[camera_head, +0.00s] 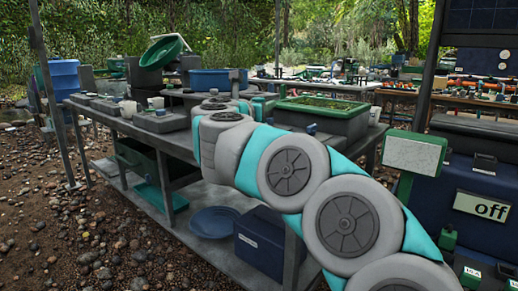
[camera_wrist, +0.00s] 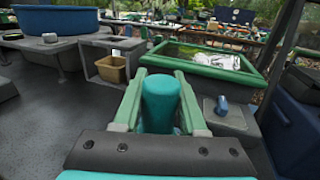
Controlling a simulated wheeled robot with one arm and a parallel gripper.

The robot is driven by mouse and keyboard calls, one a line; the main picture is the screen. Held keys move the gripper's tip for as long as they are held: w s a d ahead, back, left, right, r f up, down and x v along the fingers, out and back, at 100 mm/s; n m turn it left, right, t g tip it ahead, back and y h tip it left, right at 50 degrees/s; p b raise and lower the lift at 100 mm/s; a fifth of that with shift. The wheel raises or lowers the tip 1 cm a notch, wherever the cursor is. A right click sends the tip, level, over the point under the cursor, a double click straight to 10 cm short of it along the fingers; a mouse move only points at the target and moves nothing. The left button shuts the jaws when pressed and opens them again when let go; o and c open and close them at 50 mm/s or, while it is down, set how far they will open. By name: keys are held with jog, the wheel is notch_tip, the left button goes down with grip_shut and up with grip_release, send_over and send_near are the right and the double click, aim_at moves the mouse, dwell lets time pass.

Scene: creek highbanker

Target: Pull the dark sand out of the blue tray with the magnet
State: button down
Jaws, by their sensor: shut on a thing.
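In the wrist view my gripper (camera_wrist: 160,100) has its two pale green fingers shut on an upright teal cylinder (camera_wrist: 161,97). It may be the magnet; its lower end is hidden behind the wrist. In the head view my arm hides the gripper. A blue round tub (camera_head: 217,80) stands on the bench at the back, and it also shows at the upper left of the wrist view (camera_wrist: 55,32). I cannot tell whether it is the blue tray. A blue round pan (camera_head: 213,222) lies on the lower shelf. I see no dark sand clearly.
A green-rimmed box (camera_head: 322,118) stands on the bench, just beyond my gripper in the wrist view. A small tan box (camera_wrist: 112,68) stands left of it. A green tilted pan (camera_head: 163,52) is at the back left. A blue cabinet reading "off" (camera_head: 482,206) stands right.

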jog(key=w+a+p, duration=0.1)
jog(key=w+a, duration=0.1)
jog(key=shift+a, duration=0.35)
dwell(0.4)
